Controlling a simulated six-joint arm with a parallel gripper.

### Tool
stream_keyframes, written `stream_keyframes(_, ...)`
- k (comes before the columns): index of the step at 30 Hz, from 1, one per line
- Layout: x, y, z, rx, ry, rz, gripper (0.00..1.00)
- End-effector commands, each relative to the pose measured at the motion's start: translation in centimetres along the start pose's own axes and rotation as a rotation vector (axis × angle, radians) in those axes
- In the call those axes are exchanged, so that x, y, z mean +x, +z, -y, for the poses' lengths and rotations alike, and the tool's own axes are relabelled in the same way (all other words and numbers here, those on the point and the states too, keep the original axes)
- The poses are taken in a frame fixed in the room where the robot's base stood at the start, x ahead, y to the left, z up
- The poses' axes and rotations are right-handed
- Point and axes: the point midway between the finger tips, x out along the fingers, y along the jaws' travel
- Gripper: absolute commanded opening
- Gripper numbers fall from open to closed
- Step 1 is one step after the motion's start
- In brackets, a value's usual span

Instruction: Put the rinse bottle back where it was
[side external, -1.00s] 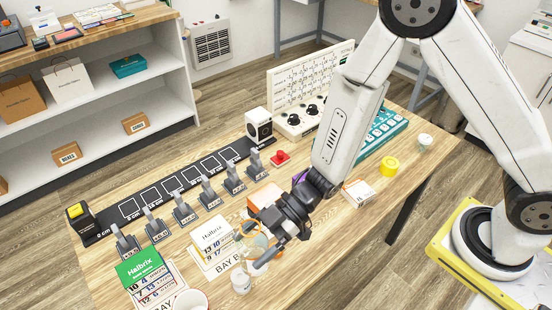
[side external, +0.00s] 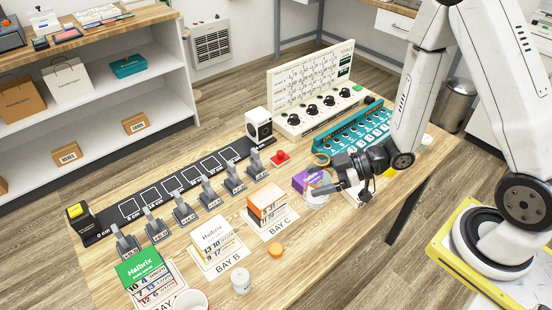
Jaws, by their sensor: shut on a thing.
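The rinse bottle (side external: 318,200) appears to be the pale, translucent thing with a curved orange spout, in the side external view right of centre. My gripper (side external: 325,188) is shut on it and covers much of its middle. The bottle looks roughly upright, close in front of the purple box (side external: 305,181). I cannot tell whether its base touches the table or hangs just above it.
An orange box (side external: 267,203) stands on the Bay C card (side external: 279,226). An orange disc (side external: 276,249) and a small white jar (side external: 241,281) stand nearer the front. The teal tray (side external: 350,133) lies behind my gripper. Bare tabletop (side external: 315,245) lies in front.

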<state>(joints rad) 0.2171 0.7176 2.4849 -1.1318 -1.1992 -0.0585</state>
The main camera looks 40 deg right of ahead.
Motion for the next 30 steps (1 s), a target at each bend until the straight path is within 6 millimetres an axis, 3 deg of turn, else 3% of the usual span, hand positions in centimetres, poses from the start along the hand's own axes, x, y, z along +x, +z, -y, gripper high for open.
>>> stream_keyframes(12, -4.4, 1.6, -2.0, 0.061, 0.149, -0.001, 0.17)
stream_keyframes(30, -2.3, 5.9, -1.9, 0.059, 0.141, -0.001, 0.17)
